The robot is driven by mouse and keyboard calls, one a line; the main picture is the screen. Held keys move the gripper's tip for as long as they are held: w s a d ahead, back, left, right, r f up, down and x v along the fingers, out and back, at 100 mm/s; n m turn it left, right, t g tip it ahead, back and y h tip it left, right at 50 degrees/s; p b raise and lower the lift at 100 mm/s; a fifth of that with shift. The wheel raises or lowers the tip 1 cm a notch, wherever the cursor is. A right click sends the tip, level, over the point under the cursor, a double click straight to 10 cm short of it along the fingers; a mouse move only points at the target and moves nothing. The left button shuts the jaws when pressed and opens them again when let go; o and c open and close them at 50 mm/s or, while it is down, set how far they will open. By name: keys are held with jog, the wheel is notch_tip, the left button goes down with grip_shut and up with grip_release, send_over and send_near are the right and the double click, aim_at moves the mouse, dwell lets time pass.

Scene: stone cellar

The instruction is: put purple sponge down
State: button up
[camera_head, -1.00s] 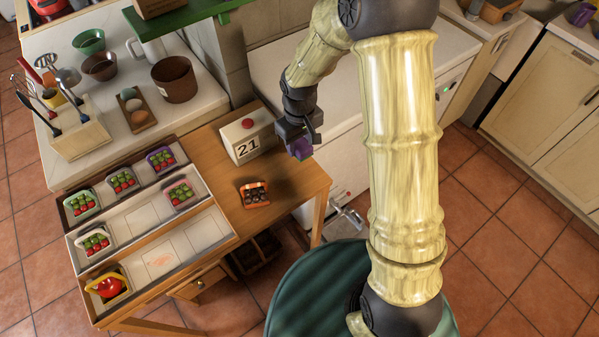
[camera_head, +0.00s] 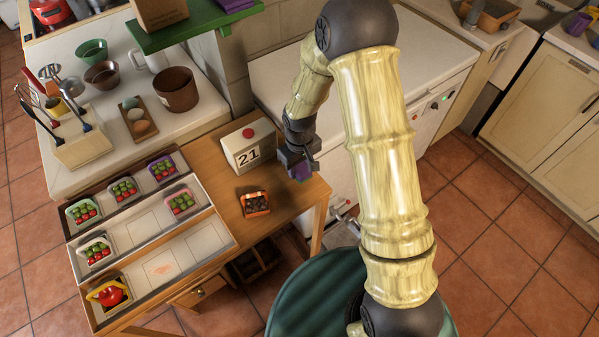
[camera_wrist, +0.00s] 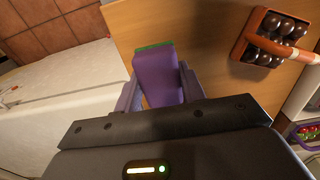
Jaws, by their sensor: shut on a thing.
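The purple sponge (camera_wrist: 157,75) with a green edge is between the fingers of my gripper (camera_wrist: 160,92) in the wrist view. In the head view the sponge (camera_head: 300,171) shows small and dark below my gripper (camera_head: 299,168). My gripper is shut on it, over the right end of the wooden table (camera_head: 285,205). I cannot tell for sure whether the sponge touches the tabletop. The sponge's underside is hidden.
An orange basket of dark balls (camera_head: 255,204) stands left of the sponge. A white box with a red button and the number 21 (camera_head: 246,149) stands behind it. A sectioned tray (camera_head: 180,250) with several small baskets fills the table's left. The table's front right corner is bare.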

aim_at(300, 174)
jog(key=shift+f, duration=1.8)
jog(key=shift+f, duration=0.15)
jog(key=o, duration=1)
jog(key=shift+o, duration=0.2)
notch_tip(300, 174, up, 12)
jog(key=shift+r+b, duration=0.2)
jog(key=shift+b, duration=0.55)
